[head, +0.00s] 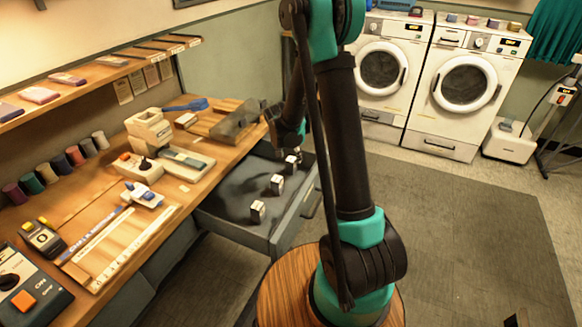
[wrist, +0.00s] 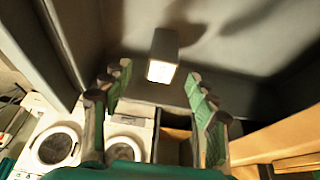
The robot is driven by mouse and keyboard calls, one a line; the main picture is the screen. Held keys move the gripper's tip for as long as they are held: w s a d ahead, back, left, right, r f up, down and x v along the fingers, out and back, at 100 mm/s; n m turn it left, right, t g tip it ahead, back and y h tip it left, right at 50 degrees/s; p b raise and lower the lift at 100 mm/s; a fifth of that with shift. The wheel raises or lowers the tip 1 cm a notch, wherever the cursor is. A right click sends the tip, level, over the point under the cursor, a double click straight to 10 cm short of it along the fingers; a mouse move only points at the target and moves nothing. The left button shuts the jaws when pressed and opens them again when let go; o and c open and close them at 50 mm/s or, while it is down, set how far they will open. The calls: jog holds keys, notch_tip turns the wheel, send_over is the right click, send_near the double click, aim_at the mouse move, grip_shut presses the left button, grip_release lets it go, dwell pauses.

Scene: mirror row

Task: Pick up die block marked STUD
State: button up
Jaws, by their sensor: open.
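Three small die blocks stand in a row in the open grey drawer: a near one (head: 258,210), a middle one (head: 277,184) and a far one (head: 291,162). Their markings are too small to read, so I cannot tell which is STUD. My gripper (head: 292,138) is over the far end of the drawer, close to the far block. In the wrist view my gripper (wrist: 157,95) is open, with green-padded fingers spread left and right. One block (wrist: 163,55) shows ahead, between the lines of the fingers, with its pale end lit; nothing is held.
The drawer (head: 230,228) has raised walls around the blocks. The wooden workbench (head: 175,190) above it carries tools and boxes. Two washing machines (head: 465,85) stand at the back. Open floor (head: 430,215) lies right of my arm.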

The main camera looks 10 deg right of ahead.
aim_at(290, 160)
jog(key=shift+a+x, duration=0.2)
jog(key=shift+x, duration=2.6)
grip_shut()
